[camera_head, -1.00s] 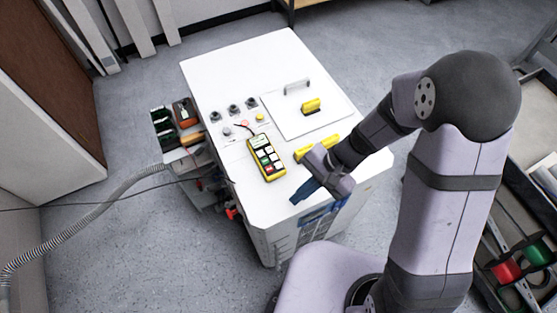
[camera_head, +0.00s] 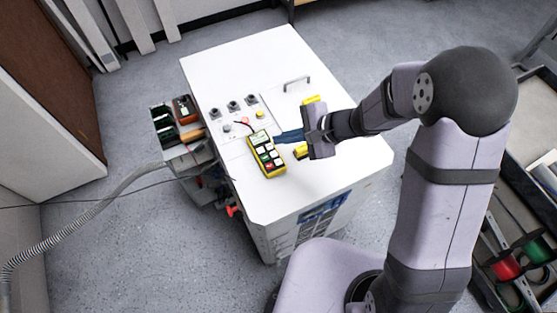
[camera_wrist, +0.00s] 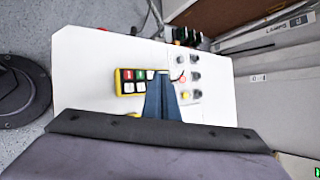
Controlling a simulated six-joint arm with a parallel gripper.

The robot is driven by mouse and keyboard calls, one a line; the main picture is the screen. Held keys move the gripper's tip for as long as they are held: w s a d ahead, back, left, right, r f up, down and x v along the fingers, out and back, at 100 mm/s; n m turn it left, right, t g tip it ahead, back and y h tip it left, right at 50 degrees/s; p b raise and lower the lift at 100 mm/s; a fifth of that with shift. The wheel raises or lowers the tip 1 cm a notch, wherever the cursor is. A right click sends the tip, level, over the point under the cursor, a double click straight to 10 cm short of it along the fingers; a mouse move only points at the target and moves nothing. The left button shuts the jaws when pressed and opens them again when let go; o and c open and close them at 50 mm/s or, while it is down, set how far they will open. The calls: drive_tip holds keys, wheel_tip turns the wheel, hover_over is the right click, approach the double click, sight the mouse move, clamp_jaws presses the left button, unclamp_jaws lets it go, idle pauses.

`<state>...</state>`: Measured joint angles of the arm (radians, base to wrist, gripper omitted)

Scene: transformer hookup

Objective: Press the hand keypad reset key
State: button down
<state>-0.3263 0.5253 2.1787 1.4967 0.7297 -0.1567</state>
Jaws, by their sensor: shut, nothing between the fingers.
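The yellow hand keypad (camera_head: 267,156) lies on the white cabinet top, with red, green, white and dark keys on its face. My gripper (camera_head: 278,137) is shut and empty, its blue fingers pointing left with the tips at the keypad's upper right edge. Whether they touch it or hover above cannot be told. In the wrist view the keypad (camera_wrist: 132,81) lies left of the fingers (camera_wrist: 160,80), which hide its right end. Its red and green keys show there. The reset key cannot be picked out by its label.
The white cabinet (camera_head: 230,70) carries several dark knobs (camera_head: 233,106) left of a raised panel with a handle (camera_head: 296,82). Yellow pieces (camera_head: 311,99) lie partly behind my gripper. Bins (camera_head: 162,122) hang at the cabinet's left side. The cabinet's front top corner is clear.

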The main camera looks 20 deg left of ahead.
drive_tip(key=shift+f, duration=0.1)
drive_tip(key=b, duration=0.5)
hover_over(283, 163)
wheel_tip(283, 163, down, 7)
drive_tip(key=shift+a+f, duration=0.1)
drive_tip(key=shift+f, duration=0.05)
drive_tip(key=shift+f+b, duration=0.7)
drive_tip(key=shift+b, duration=0.25)
drive_tip(key=shift+f+b, duration=0.8)
drive_tip(key=shift+b, duration=0.35)
idle(1.9)
drive_tip(key=shift+r, duration=0.15)
drive_tip(key=shift+r+p, duration=0.5)
drive_tip(key=shift+r, duration=0.15)
idle(0.4)
drive_tip(key=shift+r+p, duration=1.75)
drive_tip(key=shift+r, duration=0.75)
